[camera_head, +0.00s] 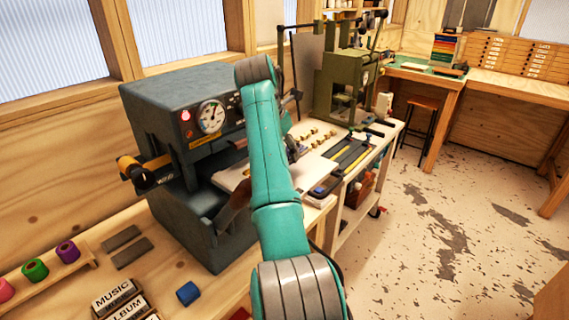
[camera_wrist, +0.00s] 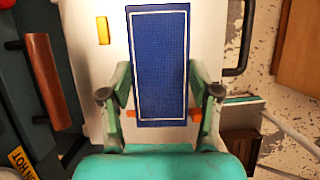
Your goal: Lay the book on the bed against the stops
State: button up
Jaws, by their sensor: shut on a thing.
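In the wrist view a blue book (camera_wrist: 161,60) with a white border line stands between the two fingers of my gripper (camera_wrist: 161,82), which is shut on it. The pale bed (camera_wrist: 85,45) shows behind and around the book. A small yellow piece (camera_wrist: 103,30) is on the bed at upper left, and an orange strip (camera_wrist: 191,114) shows beside the book's near end; I cannot tell which of these are stops. Whether the book touches the bed is unclear. In the head view my arm hides the gripper and book, and the bed (camera_head: 233,176) shows partly.
A dark press with a gauge (camera_head: 211,116) stands around the bed, with a brown handle (camera_head: 234,205) at its front. Foil rolls, including a purple one (camera_head: 68,252), sit on a rack. A green machine (camera_head: 345,85) stands behind.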

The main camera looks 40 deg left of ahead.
jog(key=shift+f, duration=2.1)
jog(key=shift+f, duration=0.1)
jog(key=o, duration=1.3)
jog(key=v, duration=1.2)
